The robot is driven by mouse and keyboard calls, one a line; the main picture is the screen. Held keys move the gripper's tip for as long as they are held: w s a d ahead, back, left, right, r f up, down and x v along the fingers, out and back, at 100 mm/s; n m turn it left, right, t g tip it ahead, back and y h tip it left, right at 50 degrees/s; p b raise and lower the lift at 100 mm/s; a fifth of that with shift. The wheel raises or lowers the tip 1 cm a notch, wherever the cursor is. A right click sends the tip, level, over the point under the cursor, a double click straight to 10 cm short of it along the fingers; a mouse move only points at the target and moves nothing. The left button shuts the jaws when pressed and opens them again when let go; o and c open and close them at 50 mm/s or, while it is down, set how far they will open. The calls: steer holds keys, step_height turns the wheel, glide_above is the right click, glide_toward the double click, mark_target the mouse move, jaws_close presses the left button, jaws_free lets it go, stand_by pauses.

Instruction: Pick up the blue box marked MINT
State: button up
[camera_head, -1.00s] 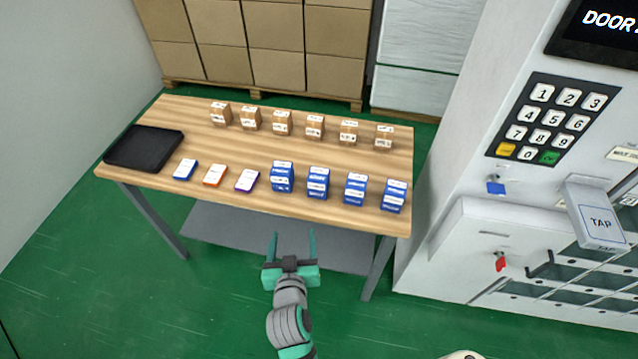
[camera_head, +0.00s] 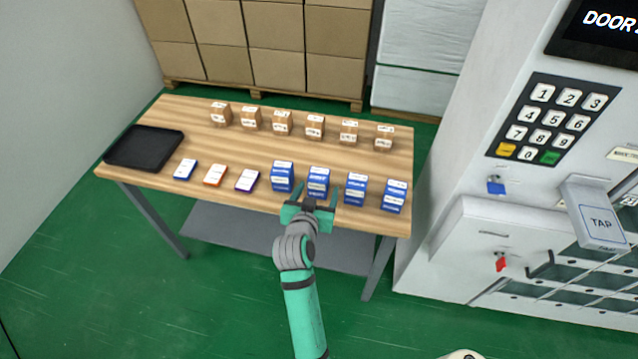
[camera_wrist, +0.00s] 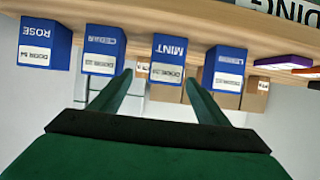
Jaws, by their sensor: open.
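The blue box marked MINT (camera_wrist: 170,48) stands in a row of blue boxes in the wrist view, which shows the scene upside down. It matches the second blue box from the left (camera_head: 318,174) on the table in the head view. My gripper (camera_head: 320,190) is open and empty at the table's front edge, in front of this box. In the wrist view its fingertips (camera_wrist: 158,76) lie to either side of the MINT box. I cannot tell how far the fingers reach along its sides.
A CEDAR box (camera_wrist: 104,45) and a ROSE box (camera_wrist: 45,42) stand on one side of MINT, another blue box (camera_wrist: 225,68) on the other. Gaps are narrow. Flat packs (camera_head: 215,175), a black tray (camera_head: 145,148) and brown boxes (camera_head: 282,123) share the wooden table (camera_head: 240,148).

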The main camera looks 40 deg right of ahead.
mark_target(317, 184)
steer(key=shift+w+a+x, duration=0.1)
steer(key=shift+w+x, duration=0.05)
steer(key=shift+x, duration=0.7)
steer(key=shift+w+a+x, duration=0.1)
steer(key=shift+w+x, duration=0.05)
steer(key=shift+x, duration=0.65)
steer(key=shift+w+a+x, duration=0.1)
steer(key=shift+w+x, duration=0.05)
steer(key=shift+x, duration=0.7)
steer(key=shift+r, duration=0.2)
steer(key=c, duration=1.2)
